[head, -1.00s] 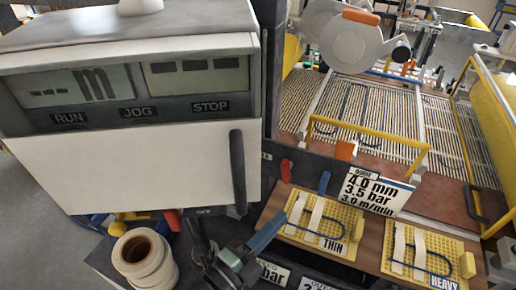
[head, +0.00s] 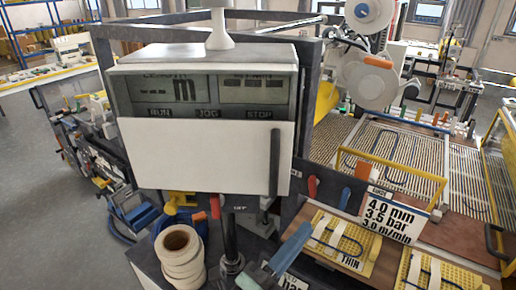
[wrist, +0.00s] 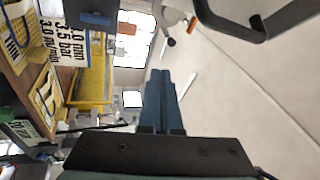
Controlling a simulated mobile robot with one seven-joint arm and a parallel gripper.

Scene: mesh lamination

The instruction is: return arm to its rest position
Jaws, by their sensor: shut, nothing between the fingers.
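My gripper (head: 303,232) shows at the bottom of the head view, its blue-grey fingers pointing up and to the right. In the wrist view the two fingers (wrist: 163,80) lie together with nothing between them. The fingers are in front of the bench edge, left of the board marked THIN (head: 340,240). Most of my arm is out of view.
A control box (head: 205,155) with RUN, JOG and STOP labels stands behind the gripper. A stack of tape rolls (head: 180,268) is to its left. A card (head: 393,217) reading 4.0 mm, 3.5 bar stands at the right. Open floor (head: 40,190) lies at far left.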

